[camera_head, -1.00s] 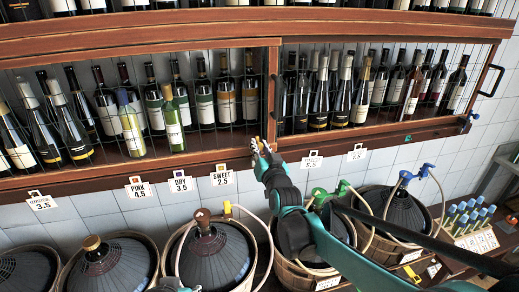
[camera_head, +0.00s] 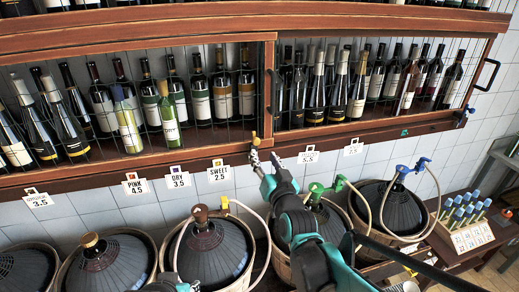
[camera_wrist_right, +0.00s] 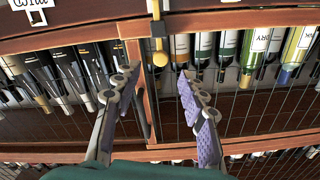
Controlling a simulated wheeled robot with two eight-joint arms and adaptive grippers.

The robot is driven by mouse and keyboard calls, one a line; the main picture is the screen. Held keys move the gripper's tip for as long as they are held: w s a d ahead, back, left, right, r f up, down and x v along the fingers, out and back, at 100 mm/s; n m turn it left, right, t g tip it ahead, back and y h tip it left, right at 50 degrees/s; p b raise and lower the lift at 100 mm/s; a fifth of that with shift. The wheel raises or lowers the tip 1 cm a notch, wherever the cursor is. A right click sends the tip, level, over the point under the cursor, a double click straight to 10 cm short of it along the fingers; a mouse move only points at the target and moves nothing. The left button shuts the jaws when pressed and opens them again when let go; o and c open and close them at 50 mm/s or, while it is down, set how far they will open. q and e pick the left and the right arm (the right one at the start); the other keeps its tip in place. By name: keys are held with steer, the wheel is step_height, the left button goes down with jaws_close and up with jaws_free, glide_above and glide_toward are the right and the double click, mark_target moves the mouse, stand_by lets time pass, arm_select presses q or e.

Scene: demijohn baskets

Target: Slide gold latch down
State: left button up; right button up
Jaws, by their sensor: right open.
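The gold latch (camera_head: 255,139) sits at the lower edge of the wine cabinet, by the post between its two mesh doors. In the right wrist view the gold latch (camera_wrist_right: 160,58) is a knob on a short upright bar, and the cabinet appears upside down. My right gripper (camera_head: 267,158) is open, just below and to the right of the latch in the head view. In the right wrist view its two fingers (camera_wrist_right: 158,88) are spread apart with nothing between them, and the latch is beyond the gap. My left gripper's fingers are not visible.
Bottles (camera_head: 225,95) stand behind the mesh. A black handle (camera_head: 270,90) is beside the post. Price tags (camera_head: 178,178) hang below the shelf. Basketed demijohns (camera_head: 213,250) with hoses stand underneath. A stand with blue-topped vials (camera_head: 465,215) is at right.

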steer(key=shift+v, duration=1.45)
steer(key=shift+f, duration=0.1)
steer(key=s+d+f+g+h+b, duration=0.1)
steer(key=s+d+f+g+b, duration=0.2)
steer(key=s+f+b, duration=0.5)
steer(key=s+d+f+g+h+b, duration=0.2)
steer(key=s+d+f+g+b, duration=0.2)
steer(key=f, duration=1.8)
steer(key=s+d+f+g+h+b, duration=0.1)
steer(key=s+d+f+g+b, duration=0.2)
steer(key=s+d+f+b, duration=0.4)
steer(key=s+f+b, duration=0.5)
steer(key=f+b, duration=0.3)
steer(key=shift+s+d+n, duration=0.2)
steer(key=shift+d+n, duration=0.05)
steer(key=shift+n, duration=0.15)
steer(key=shift+f, duration=0.15)
